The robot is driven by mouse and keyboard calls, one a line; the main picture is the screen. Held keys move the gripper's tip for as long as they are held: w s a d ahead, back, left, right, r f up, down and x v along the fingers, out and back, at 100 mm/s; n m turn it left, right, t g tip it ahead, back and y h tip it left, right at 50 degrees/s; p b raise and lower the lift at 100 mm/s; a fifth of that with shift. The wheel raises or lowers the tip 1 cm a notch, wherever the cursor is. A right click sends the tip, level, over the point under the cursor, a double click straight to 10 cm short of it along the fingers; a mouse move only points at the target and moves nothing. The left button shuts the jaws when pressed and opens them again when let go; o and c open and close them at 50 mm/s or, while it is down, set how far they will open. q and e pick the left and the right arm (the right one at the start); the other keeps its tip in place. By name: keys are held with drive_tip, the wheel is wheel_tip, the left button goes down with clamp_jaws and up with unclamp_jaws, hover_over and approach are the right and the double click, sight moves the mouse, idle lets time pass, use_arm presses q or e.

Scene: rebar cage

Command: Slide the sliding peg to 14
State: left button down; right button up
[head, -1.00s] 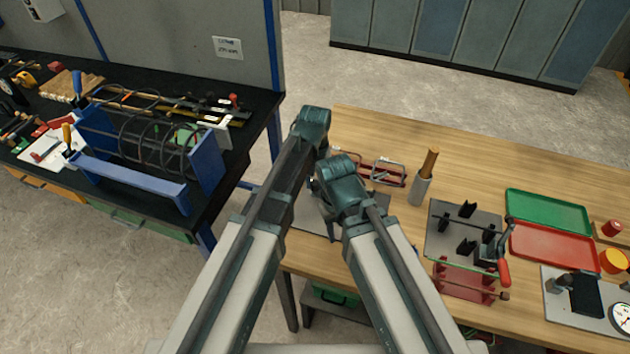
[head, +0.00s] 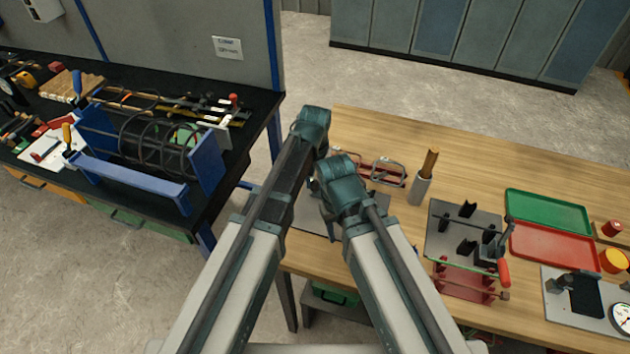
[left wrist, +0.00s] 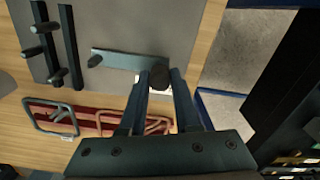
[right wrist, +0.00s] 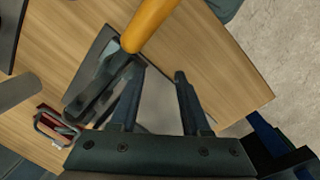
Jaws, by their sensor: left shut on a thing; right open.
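In the left wrist view, my left gripper (left wrist: 160,77) is shut on a dark round knob, which looks like the sliding peg (left wrist: 159,76). The knob sits at the right end of a grey-teal bar (left wrist: 122,60) on a grey plate (left wrist: 140,25). A darker peg stands at the bar's left end. No number can be read. In the head view, my arms hide most of the plate (head: 312,217).
Dark rails with several pegs (left wrist: 52,50) stand on the plate's left. A red rack with metal clamps (left wrist: 88,115) lies nearby. An orange cylinder (right wrist: 150,22) rises close to my right gripper. Green (head: 548,212) and red (head: 550,247) trays lie farther right.

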use_arm(q)
drive_tip(key=shift+a, duration=0.1)
drive_tip(key=shift+w+a, duration=0.3)
drive_tip(key=shift+a, duration=0.65)
drive_tip(key=shift+d, duration=0.1)
drive_tip(key=c, duration=0.6)
unclamp_jaws()
drive_tip(key=shift+r, duration=0.15)
use_arm(e)
drive_tip(key=shift+r, duration=0.15)
use_arm(q)
wheel_tip(320, 180, up, 14)
drive_tip(key=p, duration=1.4)
drive_tip(key=shift+f, duration=0.2)
use_arm(e)
wheel_tip(320, 180, up, 14)
drive_tip(key=shift+f, duration=0.2)
use_arm(q)
drive_tip(key=shift+f, duration=0.1)
use_arm(e)
drive_tip(key=shift+f, duration=0.1)
